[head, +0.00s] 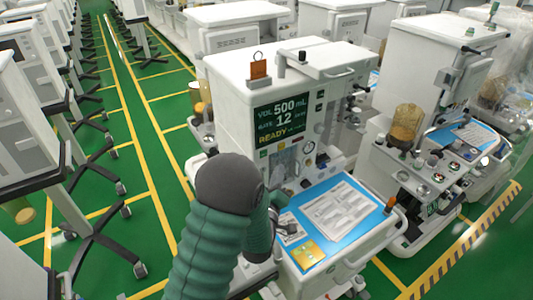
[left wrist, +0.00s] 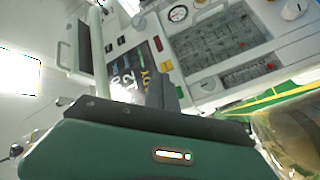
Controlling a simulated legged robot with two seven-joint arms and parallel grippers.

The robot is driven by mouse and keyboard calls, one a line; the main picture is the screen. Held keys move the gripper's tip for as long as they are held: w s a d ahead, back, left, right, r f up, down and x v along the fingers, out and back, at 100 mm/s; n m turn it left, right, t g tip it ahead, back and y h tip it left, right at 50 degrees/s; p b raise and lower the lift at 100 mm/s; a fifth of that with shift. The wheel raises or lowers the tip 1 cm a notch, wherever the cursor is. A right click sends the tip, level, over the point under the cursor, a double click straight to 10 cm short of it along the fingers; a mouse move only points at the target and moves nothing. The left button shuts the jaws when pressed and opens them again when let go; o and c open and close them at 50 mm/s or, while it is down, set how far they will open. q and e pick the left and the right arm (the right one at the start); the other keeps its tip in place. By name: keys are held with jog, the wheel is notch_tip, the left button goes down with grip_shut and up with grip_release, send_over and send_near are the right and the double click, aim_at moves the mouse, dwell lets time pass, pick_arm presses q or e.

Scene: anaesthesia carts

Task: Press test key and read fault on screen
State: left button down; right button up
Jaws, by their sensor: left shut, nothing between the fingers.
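The screen (head: 279,118) on the front of the white anaesthesia cart (head: 233,90) reads "VOL 500 mL", a rate line with 12, and "READY" in yellow. Small coloured keys (head: 282,147) sit just below the screen; I cannot tell which is the test key. My left gripper (head: 290,228) is shut and empty, low over the cart's blue-topped work shelf, apart from the screen. In the left wrist view its dark fingers (left wrist: 164,88) overlap part of the tilted screen (left wrist: 133,72), where 12 and part of the yellow word show. My right gripper is out of view.
Papers (head: 338,207) and a yellow card (head: 306,253) lie on the blue shelf top (head: 361,192). A similar cart (head: 430,85) with an amber canister (head: 406,122) stands close on the right.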

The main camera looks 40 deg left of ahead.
aim_at(264, 153)
pick_arm(q)
jog(key=a, duration=0.1)
jog(key=w+a, duration=0.1)
jog(key=a, duration=0.1)
jog(key=w+a, duration=0.1)
jog(key=shift+a, duration=0.35)
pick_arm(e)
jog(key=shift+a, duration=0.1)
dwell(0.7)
pick_arm(q)
jog(key=shift+a, duration=0.1)
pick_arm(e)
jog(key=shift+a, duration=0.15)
pick_arm(q)
jog(key=shift+a+f, duration=0.1)
jog(key=shift+a, duration=0.2)
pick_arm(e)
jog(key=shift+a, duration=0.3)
pick_arm(q)
jog(key=shift+d, duration=0.3)
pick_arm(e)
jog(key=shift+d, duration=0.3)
